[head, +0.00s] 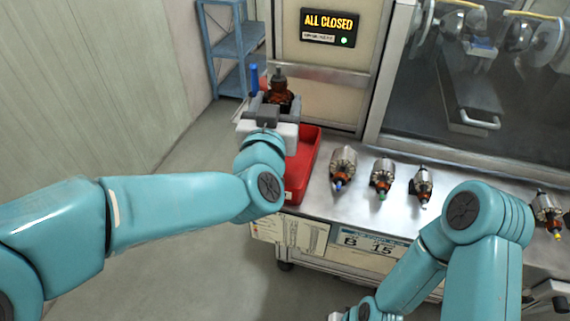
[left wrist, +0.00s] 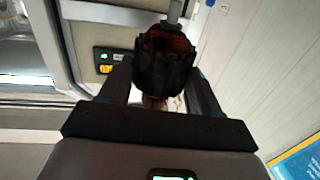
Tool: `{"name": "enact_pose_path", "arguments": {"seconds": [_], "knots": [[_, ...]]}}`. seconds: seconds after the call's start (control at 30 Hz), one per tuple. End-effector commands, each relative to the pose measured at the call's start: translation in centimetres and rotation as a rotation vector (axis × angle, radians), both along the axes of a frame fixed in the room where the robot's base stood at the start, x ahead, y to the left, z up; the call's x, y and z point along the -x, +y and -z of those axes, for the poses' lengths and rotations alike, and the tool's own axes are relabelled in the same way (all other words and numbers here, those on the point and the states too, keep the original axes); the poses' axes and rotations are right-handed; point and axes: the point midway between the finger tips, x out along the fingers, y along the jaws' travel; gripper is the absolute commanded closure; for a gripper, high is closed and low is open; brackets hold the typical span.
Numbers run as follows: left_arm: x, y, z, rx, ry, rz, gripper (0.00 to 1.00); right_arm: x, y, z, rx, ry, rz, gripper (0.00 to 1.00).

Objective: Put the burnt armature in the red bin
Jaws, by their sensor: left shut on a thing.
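The burnt armature (head: 279,98) is dark brown and blackened, with a grey shaft end pointing up. My left gripper (head: 272,96) is shut on it and holds it up near the far end of the red bin (head: 304,163). The bin stands at the left end of the steel bench; my left wrist hides part of it, and its inside is only partly seen. In the left wrist view the dark armature (left wrist: 165,62) sits between the two fingers (left wrist: 162,85). My right arm bends down at the lower right; its fingers are out of the picture.
A glazed machine with an "ALL CLOSED" sign (head: 331,27) stands behind. A blue shelf (head: 236,48) is at the back left.

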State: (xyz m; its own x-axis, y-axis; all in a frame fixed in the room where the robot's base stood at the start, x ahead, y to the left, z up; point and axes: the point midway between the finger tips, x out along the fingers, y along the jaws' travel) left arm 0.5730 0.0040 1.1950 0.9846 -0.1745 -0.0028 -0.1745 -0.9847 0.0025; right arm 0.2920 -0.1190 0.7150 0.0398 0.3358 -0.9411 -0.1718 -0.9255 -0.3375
Motion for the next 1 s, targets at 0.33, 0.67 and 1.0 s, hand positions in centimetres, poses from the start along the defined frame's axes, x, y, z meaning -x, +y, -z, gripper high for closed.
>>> {"name": "enact_pose_path", "arguments": {"seconds": [0.33,0.67,1.0], "knots": [[0.1,0.1,4.4,0.001,-0.005,0.0,0.92,0.0,0.0,3.8,0.0,0.001,0.0,0.57],[-0.1,0.1,5.1,0.001,-0.005,-0.001,0.92,0.0,0.0,4.3,0.0,0.0,0.0,0.57],[-0.2,0.0,5.2,0.0,-0.002,0.0,0.07,0.0,0.0,4.3,0.0,0.0,0.0,0.57]]}}
